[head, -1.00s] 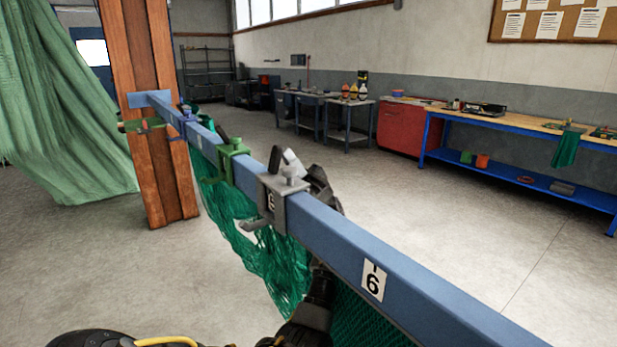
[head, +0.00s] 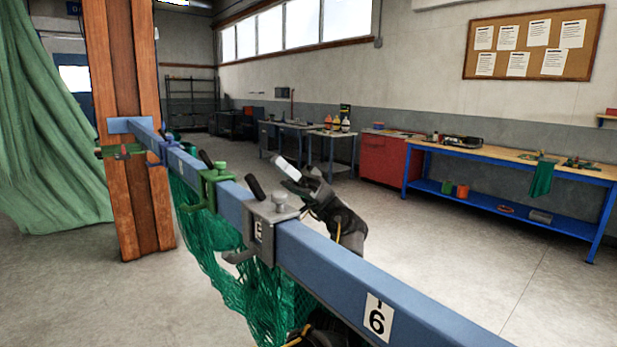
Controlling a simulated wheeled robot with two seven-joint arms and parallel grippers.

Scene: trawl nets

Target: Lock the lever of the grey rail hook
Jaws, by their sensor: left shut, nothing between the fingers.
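The grey rail hook (head: 263,238) sits over the blue rail (head: 335,265), with a round knob on top. Its black lever (head: 255,187) stands up from the hook's far side, tilted to the left. My left gripper (head: 287,170) is behind the rail, just above and to the right of the lever. It is shut and empty, and a gap shows between it and the lever. The lower part of the hook's far side is hidden by the rail. My right gripper is not in view.
A green hook (head: 212,188) and a blue hook (head: 168,148) sit farther along the rail towards the wooden post (head: 128,190). Green netting (head: 225,270) hangs below the rail. The floor behind the rail is clear.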

